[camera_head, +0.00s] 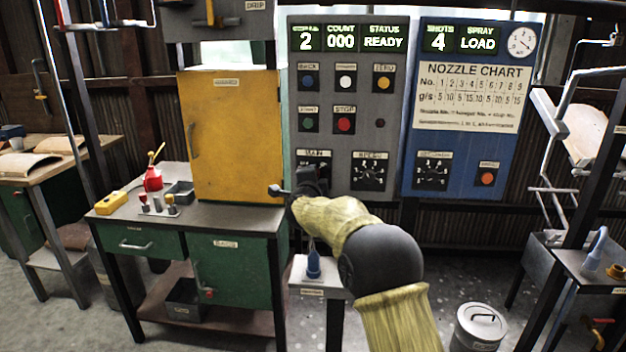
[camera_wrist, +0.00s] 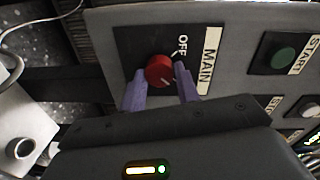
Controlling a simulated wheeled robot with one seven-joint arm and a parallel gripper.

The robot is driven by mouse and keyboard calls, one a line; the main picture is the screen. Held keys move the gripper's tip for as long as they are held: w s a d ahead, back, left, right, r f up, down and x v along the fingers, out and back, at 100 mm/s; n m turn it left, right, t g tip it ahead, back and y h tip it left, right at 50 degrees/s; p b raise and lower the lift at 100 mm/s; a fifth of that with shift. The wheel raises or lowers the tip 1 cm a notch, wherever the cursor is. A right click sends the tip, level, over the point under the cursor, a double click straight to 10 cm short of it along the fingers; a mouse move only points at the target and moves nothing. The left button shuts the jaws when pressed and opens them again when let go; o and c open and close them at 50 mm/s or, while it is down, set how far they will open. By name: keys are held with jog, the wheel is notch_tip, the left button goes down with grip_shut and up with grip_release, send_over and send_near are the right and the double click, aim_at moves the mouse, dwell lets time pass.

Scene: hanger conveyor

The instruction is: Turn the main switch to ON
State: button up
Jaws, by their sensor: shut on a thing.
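The main switch is a round red knob (camera_wrist: 160,71) on a black plate with a "MAIN" label, in the wrist view. "OFF" lettering is readable beside the knob; I cannot read "ON". A pale line on the knob marks its pointer. My gripper (camera_wrist: 160,88) is at the knob, with its two purple fingers on either side of it, shut on it. In the head view my gripper (camera_head: 308,182) is at the lower left of the grey control panel (camera_head: 340,105) and covers most of the main switch there.
A yellow cabinet door (camera_head: 232,135) stands close left of my gripper. The selector dial (camera_head: 369,172) is right of the main switch. A green start button (camera_wrist: 285,55) is on the same panel. A blue panel (camera_head: 465,165) stands further right. A green workbench (camera_head: 225,262) is below.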

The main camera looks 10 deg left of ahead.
jog(key=shift+f, duration=0.1)
jog(key=o, duration=1)
jog(key=s, duration=0.5)
jog(key=s+b, duration=0.1)
jog(key=s, duration=0.5)
jog(key=s+r+b, duration=0.1)
jog(key=s, duration=0.5)
jog(key=shift+s, duration=0.2)
